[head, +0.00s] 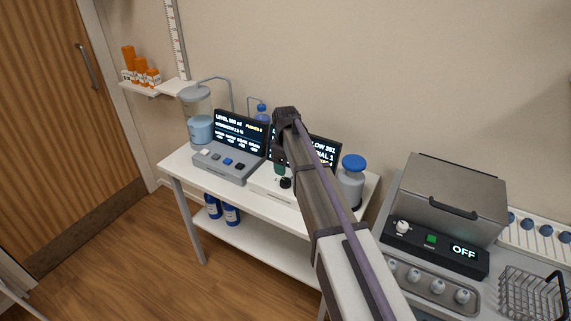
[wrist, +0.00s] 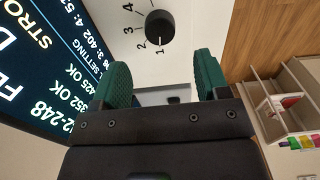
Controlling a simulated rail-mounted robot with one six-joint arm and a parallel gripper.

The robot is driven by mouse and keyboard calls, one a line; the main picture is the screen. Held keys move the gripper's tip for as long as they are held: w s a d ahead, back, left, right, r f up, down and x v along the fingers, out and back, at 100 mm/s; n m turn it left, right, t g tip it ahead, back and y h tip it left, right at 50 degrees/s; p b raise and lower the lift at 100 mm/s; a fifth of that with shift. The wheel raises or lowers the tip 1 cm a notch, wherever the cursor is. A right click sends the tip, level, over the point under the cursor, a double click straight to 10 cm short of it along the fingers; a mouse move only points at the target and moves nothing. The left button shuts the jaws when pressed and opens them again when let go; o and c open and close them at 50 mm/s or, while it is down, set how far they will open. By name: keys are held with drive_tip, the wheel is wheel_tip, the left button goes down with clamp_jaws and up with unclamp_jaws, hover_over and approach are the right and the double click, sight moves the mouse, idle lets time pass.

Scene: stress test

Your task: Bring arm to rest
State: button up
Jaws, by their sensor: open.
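My arm reaches out from the lower right of the head view to the white bench, over the device with the black knob. My gripper (wrist: 163,78) shows in the wrist view as two green ribbed fingers standing apart, with nothing between them. In the head view its green fingertips (head: 280,168) are partly hidden by the arm. A black knob (wrist: 159,27) on a white panel with numbers lies beyond the fingers; the knob also shows in the head view (head: 285,183). I see no contact between fingers and knob.
A grey console (head: 228,164) with a lit screen stands left of the arm, and a blue-capped container (head: 351,182) stands right. A steel bath (head: 455,195) reading OFF and a wire basket (head: 532,296) are at the right. The floor at the left is clear.

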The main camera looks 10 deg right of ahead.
wheel_tip(320, 180, up, 4)
drive_tip(key=shift+f+p, duration=0.25)
drive_tip(key=shift+p, duration=0.6)
drive_tip(key=s+m, duration=0.9)
drive_tip(key=s, duration=2)
drive_tip(key=shift+s+m, duration=0.3)
drive_tip(key=shift+m, duration=0.1)
